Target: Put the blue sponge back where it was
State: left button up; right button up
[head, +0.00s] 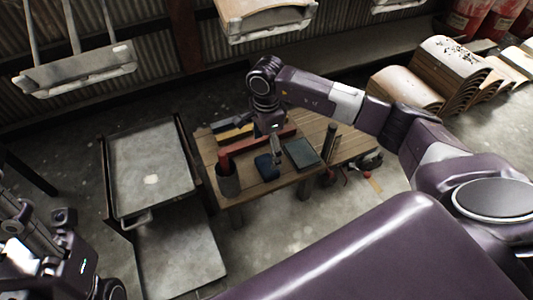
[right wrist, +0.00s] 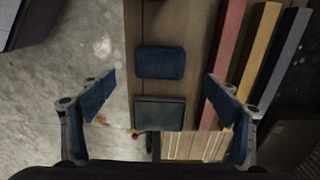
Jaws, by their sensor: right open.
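The blue sponge (head: 267,168) lies on the wooden table, near its front edge, and is partly behind my gripper in the head view. In the right wrist view the sponge (right wrist: 161,62) lies flat on the planks, ahead of and between the spread fingers. My right gripper (head: 275,150) points down above the table by the sponge; in the wrist view its fingers (right wrist: 160,88) are wide apart with nothing between them. A dark green-grey tray (head: 302,153) lies beside the sponge. My left arm shows only in part at the lower left, and its jaws are unclear.
A grey metal cart (head: 150,150) stands left. Conveyor carriers hang above.

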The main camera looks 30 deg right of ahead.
jog(key=shift+r+p, duration=0.4)
jog(key=shift+r, duration=1.4)
